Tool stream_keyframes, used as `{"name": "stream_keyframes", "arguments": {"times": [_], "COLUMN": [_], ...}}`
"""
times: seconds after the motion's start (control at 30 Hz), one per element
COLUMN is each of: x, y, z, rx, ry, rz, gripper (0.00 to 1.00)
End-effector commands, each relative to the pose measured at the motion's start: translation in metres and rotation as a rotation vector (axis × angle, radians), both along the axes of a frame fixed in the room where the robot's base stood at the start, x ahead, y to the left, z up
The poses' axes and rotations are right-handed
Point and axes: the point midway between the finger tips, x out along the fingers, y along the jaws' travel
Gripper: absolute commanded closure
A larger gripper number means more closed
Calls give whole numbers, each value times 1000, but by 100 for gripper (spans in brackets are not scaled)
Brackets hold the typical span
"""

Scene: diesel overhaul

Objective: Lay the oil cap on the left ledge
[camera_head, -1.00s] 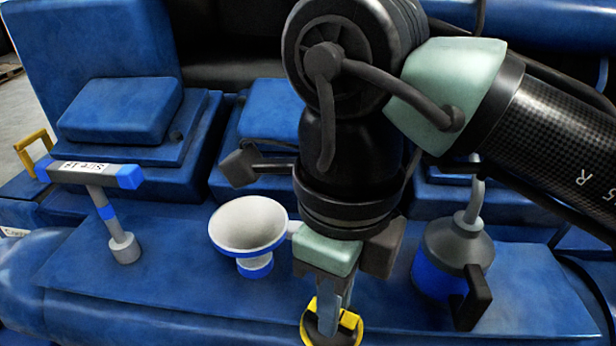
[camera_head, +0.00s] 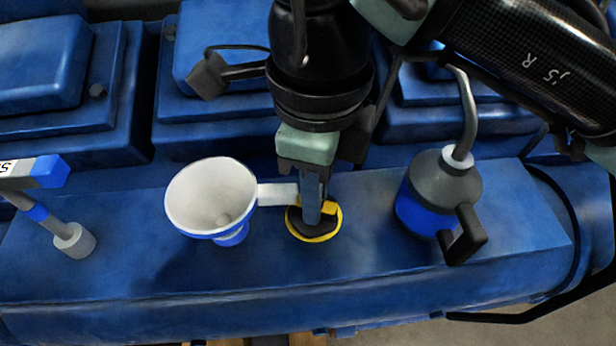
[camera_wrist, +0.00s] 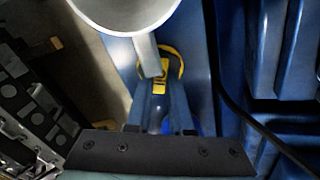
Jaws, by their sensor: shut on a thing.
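The oil cap (camera_head: 328,233) is a round black piece with a yellow rim and a yellow tab. My gripper (camera_head: 312,215) points down and is shut on it. The cap is over the flat top of the blue ledge (camera_head: 370,255), just right of the funnel's handle. I cannot tell whether its underside touches the ledge. In the wrist view the cap (camera_wrist: 178,66) shows beyond my gripper's fingertips (camera_wrist: 158,90), partly hidden by the funnel's handle.
A white funnel (camera_head: 210,195) with a blue base stands left of the cap, its handle reaching close to my gripper. A blue and grey oil can (camera_head: 425,210) stands to the right. A T-handled tool (camera_head: 72,240) stands at far left. Blue engine covers (camera_head: 230,85) rise behind.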

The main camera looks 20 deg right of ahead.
Motion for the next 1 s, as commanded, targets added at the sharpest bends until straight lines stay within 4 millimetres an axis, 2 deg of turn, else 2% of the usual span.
{"name": "stream_keyframes", "arguments": {"times": [0.2, 0.23, 0.4, 0.8, 1.0], "x": [0, 0, 0, 0, 1], "y": [0, 0, 0, 0, 0], "z": [-5, -4, -3, 3, 46], "rx": [-1, -1, 0, 1, -3], "ry": [-1, -1, -1, -1, -3], "rz": [-1, 0, 0, 0, 0], "gripper": [100, 78, 50, 50, 50]}}
